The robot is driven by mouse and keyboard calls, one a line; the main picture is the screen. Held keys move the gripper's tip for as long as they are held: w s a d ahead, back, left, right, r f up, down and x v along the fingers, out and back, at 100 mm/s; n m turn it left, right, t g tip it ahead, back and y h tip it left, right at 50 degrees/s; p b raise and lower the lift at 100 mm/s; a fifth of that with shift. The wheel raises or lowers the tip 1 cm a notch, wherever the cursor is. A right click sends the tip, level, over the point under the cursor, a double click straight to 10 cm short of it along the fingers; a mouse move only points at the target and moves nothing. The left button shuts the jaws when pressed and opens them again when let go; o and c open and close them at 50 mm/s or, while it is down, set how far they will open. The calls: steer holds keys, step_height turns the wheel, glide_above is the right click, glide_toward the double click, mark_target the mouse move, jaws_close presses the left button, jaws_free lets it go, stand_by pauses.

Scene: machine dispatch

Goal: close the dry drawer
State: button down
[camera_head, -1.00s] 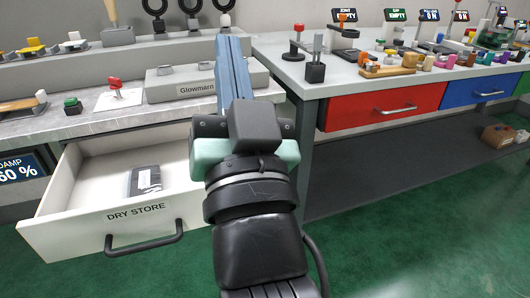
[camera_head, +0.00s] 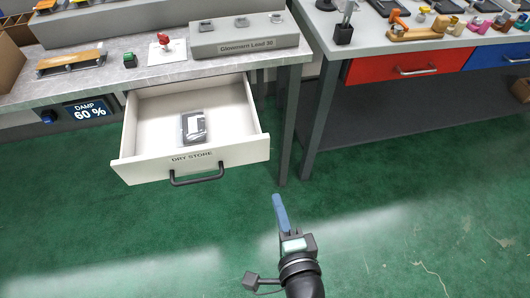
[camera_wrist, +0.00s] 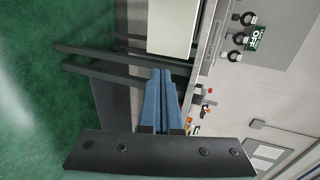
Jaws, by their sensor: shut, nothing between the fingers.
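The dry drawer (camera_head: 190,120), white and labelled DRY STORE, stands pulled open under the left bench in the head view. Its dark bar handle (camera_head: 197,177) is on the front panel. A dark flat packet with a pale label (camera_head: 194,126) lies inside the drawer. My gripper (camera_head: 279,203), with blue fingers, is shut and empty. In the head view it is right of and below the drawer front, apart from it. In the wrist view the fingers (camera_wrist: 162,98) point toward the bench legs, and a white panel, likely the drawer, shows beyond them.
Dark bench legs (camera_head: 288,125) stand just right of the drawer. The right bench has a red drawer (camera_head: 405,66) and a blue drawer (camera_head: 500,57), both shut. A DAMP 60 % display (camera_head: 89,111) is left of the open drawer. The green floor in front is clear.

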mark_target(262, 152)
steer(key=x, duration=0.4)
steer(key=r+x, duration=0.1)
steer(key=x, duration=0.8)
steer(key=shift+w+a+r+p, duration=0.1)
steer(key=shift+w+r+p, duration=0.05)
steer(key=shift+w+p, duration=0.15)
